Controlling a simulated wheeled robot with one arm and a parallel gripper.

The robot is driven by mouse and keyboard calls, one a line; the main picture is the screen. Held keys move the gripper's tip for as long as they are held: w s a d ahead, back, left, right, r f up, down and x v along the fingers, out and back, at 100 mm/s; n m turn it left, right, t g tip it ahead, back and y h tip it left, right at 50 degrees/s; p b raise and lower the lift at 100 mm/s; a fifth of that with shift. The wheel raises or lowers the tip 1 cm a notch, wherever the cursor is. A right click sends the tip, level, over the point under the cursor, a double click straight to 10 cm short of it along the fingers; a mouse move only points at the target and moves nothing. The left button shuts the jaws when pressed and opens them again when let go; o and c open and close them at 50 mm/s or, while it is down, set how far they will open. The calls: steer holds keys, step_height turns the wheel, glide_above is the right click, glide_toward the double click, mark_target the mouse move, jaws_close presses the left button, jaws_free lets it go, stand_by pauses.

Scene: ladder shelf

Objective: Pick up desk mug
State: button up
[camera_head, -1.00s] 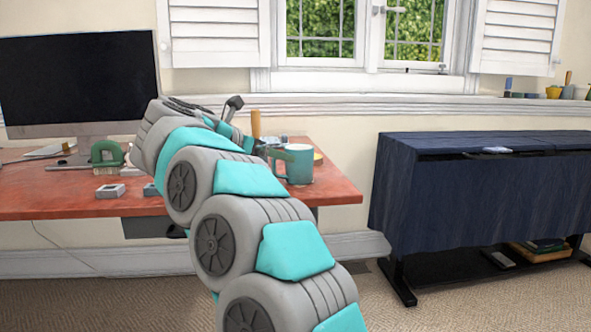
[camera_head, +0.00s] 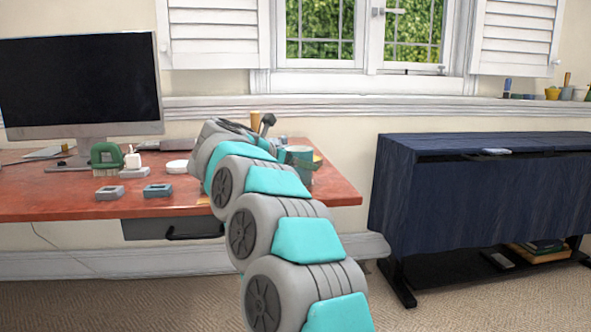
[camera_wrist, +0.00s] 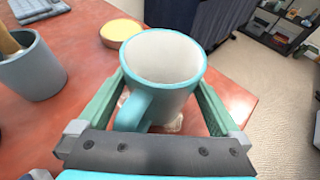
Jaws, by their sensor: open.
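The desk mug (camera_wrist: 163,75) is teal outside and white inside, and stands upright on the red desk (camera_head: 60,197). In the wrist view it sits between the two green fingers of my open gripper (camera_wrist: 165,85), with its handle turned towards the wrist. I cannot tell whether either finger touches it. In the head view the mug (camera_head: 299,156) is partly hidden behind my arm, and the fingers are mostly hidden there too.
A grey-blue cup (camera_wrist: 32,72) holding a wooden-handled item stands left of the mug. A round yellow-topped object (camera_wrist: 121,31) lies behind it. The desk edge is close on the right. A monitor (camera_head: 80,85) and small blocks (camera_head: 158,190) are on the desk's left part.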

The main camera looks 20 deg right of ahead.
steer(key=shift+c, duration=0.2)
steer(key=c, duration=1.3)
steer(key=shift+r, duration=0.1)
